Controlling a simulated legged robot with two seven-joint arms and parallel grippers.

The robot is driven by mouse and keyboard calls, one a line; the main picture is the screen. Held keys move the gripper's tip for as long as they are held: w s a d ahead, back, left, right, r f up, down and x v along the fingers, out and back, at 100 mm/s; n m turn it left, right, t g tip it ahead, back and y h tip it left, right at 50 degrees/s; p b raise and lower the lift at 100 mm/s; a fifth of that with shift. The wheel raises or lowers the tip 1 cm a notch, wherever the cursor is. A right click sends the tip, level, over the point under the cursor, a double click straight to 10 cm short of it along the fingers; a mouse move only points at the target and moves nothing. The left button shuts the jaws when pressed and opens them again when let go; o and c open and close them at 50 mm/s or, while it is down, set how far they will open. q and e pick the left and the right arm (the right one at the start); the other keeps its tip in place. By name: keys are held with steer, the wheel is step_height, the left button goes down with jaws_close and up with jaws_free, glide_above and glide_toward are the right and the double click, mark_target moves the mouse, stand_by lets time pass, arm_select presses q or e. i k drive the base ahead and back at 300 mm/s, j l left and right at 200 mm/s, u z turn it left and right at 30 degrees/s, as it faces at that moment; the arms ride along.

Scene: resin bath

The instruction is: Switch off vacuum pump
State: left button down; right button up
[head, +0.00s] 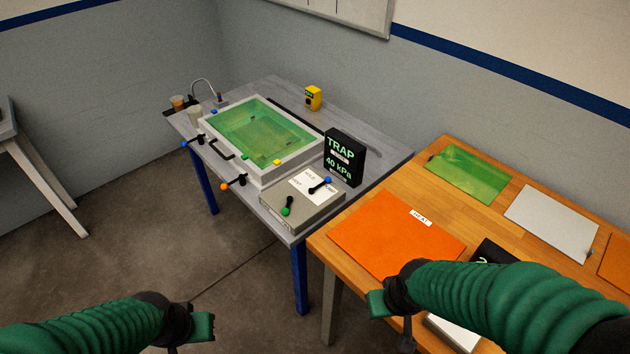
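No part is clearly labelled as the vacuum pump. My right gripper (378,303) is over the wooden table's near-left part. Neither visibly holds anything; their finger openings are unclear.
A white-framed bath (305,158) with a green sheet fills the grey table's middle. Blue (189,142) and orange (226,186) knobbed levers stick out at its front. The wooden table holds an orange heat mat (375,235), a green panel (468,174) and a grey plate (552,222).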

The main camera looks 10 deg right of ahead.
mark_target(285, 211)
steer(key=i+j+z, duration=0.1)
steer(key=i+z, duration=0.3)
steer(key=i+j+z, duration=0.15)
steer(key=z, duration=0.25)
steer(key=i+j+z, duration=0.2)
steer(key=j+z, duration=0.2)
